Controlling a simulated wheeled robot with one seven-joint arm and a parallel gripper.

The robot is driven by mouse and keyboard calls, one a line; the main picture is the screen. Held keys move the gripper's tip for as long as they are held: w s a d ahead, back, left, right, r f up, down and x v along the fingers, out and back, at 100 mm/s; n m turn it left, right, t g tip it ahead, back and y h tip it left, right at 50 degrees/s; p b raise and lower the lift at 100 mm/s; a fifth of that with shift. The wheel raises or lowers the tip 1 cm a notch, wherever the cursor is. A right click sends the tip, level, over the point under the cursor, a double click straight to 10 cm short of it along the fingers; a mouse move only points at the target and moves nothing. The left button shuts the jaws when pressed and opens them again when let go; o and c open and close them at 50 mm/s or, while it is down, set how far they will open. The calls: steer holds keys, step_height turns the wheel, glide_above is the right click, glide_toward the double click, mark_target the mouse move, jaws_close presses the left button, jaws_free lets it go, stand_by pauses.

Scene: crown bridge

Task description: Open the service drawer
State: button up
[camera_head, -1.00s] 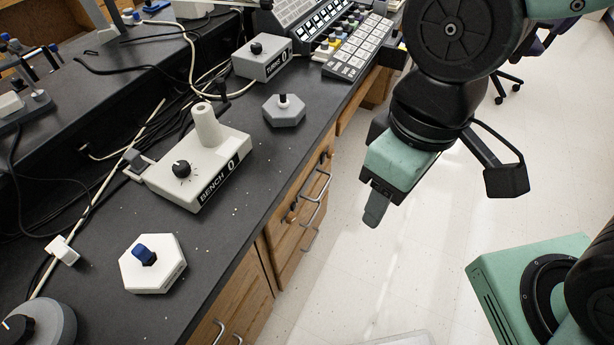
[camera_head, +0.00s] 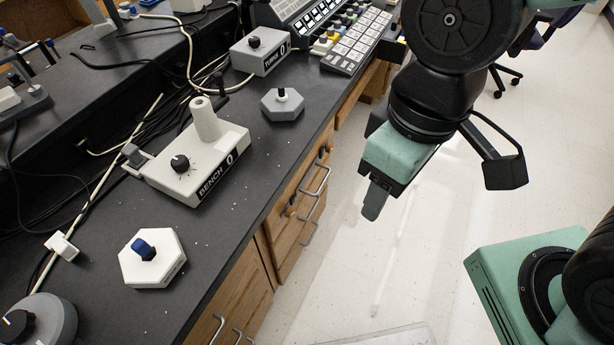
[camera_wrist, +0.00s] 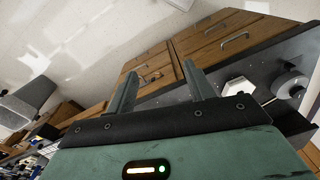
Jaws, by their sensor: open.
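Wooden drawers (camera_head: 288,235) sit under the black bench top, with metal bar handles on their fronts. The upper handle (camera_head: 322,180) stands out below the bench edge. I cannot tell which front is the service drawer, and no drawer visibly stands open. My gripper (camera_head: 374,203) is to the right of the handles, over the floor, apart from them and empty. In the wrist view my gripper (camera_wrist: 160,67) is open, its two fingers spread, with a wooden drawer front and its handle (camera_wrist: 151,77) showing beyond and between them.
On the bench (camera_head: 215,250) stand a white box marked BENCH (camera_head: 205,170), a white hexagonal base with a blue knob (camera_head: 152,262), a grey hexagonal one (camera_head: 283,108) and a keypad console (camera_head: 358,42). Cables run along the left. The floor (camera_head: 400,260) beside the drawers is mostly clear.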

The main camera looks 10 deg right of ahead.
steer(key=shift+f, duration=0.1)
steer(key=c, duration=0.4)
steer(key=shift+t, duration=0.5)
steer(key=w+f+b, duration=0.3)
steer(key=shift+w+d+f, duration=0.3)
steer(key=shift+w+f, duration=0.1)
jaws_close()
steer(key=w+d+f+n+t+y+b, duration=0.2)
steer(key=w+f+y+b, duration=0.1)
steer(key=w+f+b, duration=0.95)
steer(key=w+d+f+n+t+y+b, duration=0.1)
steer(key=w+d+f+t+y+b, duration=0.15)
steer(key=w+f+b, duration=0.95)
steer(key=shift+g+y, duration=0.25)
steer(key=shift+y, duration=0.2)
steer(key=a+f, duration=0.2)
steer(key=f, duration=0.1)
steer(key=w+a+f, duration=0.1)
steer(key=f, duration=0.2)
steer(key=a+f, duration=0.2)
steer(key=f, duration=0.2)
steer(key=shift+w+a, duration=0.35)
